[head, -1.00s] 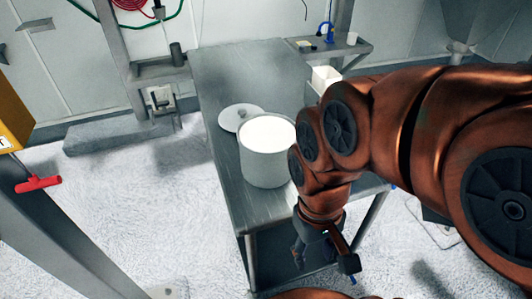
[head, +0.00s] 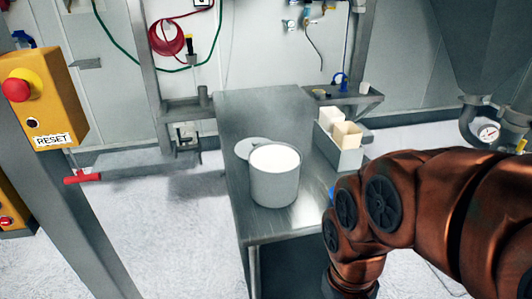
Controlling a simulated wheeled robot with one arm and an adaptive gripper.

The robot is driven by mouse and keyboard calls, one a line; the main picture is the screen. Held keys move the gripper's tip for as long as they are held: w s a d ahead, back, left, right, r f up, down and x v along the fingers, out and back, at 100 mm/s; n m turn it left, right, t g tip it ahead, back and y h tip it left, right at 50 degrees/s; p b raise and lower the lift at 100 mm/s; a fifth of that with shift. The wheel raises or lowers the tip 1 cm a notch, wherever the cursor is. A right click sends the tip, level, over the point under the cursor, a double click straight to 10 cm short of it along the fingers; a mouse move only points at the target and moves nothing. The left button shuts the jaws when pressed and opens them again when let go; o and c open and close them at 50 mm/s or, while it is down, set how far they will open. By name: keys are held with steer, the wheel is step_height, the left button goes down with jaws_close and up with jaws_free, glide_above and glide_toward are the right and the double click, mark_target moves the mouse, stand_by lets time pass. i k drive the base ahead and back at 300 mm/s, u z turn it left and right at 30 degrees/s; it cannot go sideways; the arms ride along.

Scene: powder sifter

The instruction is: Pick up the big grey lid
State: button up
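The big grey lid (head: 245,146) lies on the metal table, behind and slightly left of a large grey pot. The pot (head: 274,185) stands upright and open, with white contents up near its rim, and hides part of the lid. My arm enters from the right and bends down in front of the table's right side. My gripper is below the bottom edge of the head view, so its fingers do not show.
The metal table (head: 262,106) has bare room behind the lid. A grey bin (head: 345,156) with pale containers stands at its right side. A yellow reset box (head: 45,98) and a post with a red handle (head: 82,178) are at the left.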

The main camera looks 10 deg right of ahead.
mark_target(243, 148)
steer(key=z, duration=0.1)
steer(key=i, duration=0.55)
steer(key=u, duration=1.5)
